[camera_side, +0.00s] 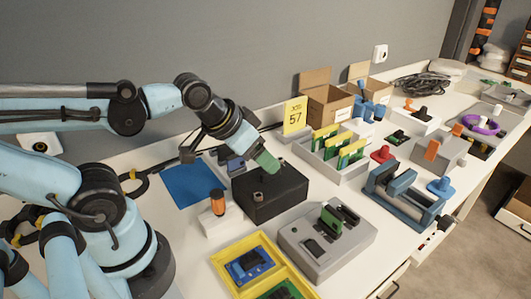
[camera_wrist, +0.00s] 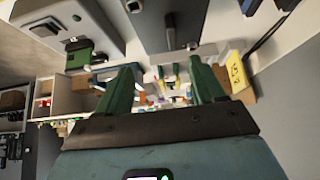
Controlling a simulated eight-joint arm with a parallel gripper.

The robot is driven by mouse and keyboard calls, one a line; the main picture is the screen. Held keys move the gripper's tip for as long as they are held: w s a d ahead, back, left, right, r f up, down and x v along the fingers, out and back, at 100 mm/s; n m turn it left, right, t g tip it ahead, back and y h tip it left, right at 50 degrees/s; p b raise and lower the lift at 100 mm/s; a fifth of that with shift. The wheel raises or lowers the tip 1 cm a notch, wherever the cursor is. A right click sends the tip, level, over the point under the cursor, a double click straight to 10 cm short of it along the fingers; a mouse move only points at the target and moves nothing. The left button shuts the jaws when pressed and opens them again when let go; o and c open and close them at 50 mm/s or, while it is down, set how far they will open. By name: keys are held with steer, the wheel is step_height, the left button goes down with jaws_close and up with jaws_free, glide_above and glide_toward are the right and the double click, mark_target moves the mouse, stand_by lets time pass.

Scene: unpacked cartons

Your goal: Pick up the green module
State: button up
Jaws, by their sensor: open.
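A green module (camera_side: 330,222) stands upright in a slot of a grey fixture (camera_side: 355,243) in the side view. In the wrist view a green block (camera_wrist: 78,56) at the upper left, by the grey fixture (camera_wrist: 98,22), looks like the same module. My gripper (camera_side: 267,162) has green fingertips and hangs over the black box, left of and behind the module, apart from it. In the wrist view my gripper (camera_wrist: 162,85) shows its two green fingers spread, with nothing held between them.
A black box (camera_side: 270,192) with a small peg stands under my gripper. A yellow tray (camera_side: 225,270) with boards lies in front, a grey tray (camera_side: 348,178) of green boards behind. A blue vise (camera_side: 405,200) is at right. An orange-topped part (camera_side: 217,202) stands at left.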

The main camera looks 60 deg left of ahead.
steer(key=shift+o, duration=1.2)
step_height(320, 180, up, 5)
steer(key=g, duration=0.7)
glide_above(333, 210)
steer(key=shift+f, duration=5.95)
steer(key=c, duration=1.4)
